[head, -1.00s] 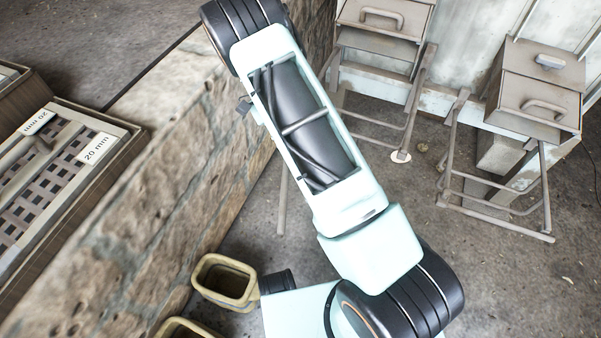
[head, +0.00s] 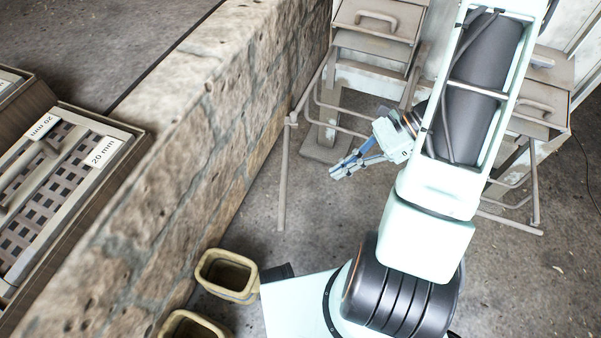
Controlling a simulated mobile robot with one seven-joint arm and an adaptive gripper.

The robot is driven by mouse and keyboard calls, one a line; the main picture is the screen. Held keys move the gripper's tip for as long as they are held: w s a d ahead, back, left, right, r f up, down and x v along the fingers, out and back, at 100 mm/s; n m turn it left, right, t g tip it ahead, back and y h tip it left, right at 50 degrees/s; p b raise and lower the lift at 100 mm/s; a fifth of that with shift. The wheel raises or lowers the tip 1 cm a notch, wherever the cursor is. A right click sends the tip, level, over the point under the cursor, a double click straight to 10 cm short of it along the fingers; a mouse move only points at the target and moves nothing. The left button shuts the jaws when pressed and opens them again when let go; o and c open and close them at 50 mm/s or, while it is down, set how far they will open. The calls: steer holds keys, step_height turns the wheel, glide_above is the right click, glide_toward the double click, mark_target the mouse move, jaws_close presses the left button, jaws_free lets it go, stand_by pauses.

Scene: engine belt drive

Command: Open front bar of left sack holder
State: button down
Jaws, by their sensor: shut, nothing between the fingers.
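The left sack holder (head: 377,41) is a grey-brown metal box with a handle, mounted on the far wall at the top. Its tubular frame hangs below it, with a side bar (head: 285,165) reaching down on the left near the stone wall. My gripper (head: 335,175) is shut and empty, in front of the left holder's lower frame and right of that side bar, apart from it. Part of the left frame is hidden behind my wrist. The right sack holder (head: 545,95) is partly hidden behind my arm.
A rough stone wall (head: 180,140) runs along the left. Perforated trays labelled 20 mm (head: 75,165) lie on the far left. Yellowish bins (head: 226,274) stand on the floor at the bottom.

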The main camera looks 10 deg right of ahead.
mark_target(285, 171)
steer(key=w+a+f+m+t+b, duration=0.2)
steer(key=a+f+t+b, duration=0.1)
steer(key=a, duration=0.6)
steer(key=shift+w+a+f+m+b, duration=0.15)
steer(key=shift+w+f+m+b, duration=0.15)
steer(key=shift+f, duration=0.35)
steer(key=shift+w+a, duration=0.1)
steer(key=shift+a, duration=0.05)
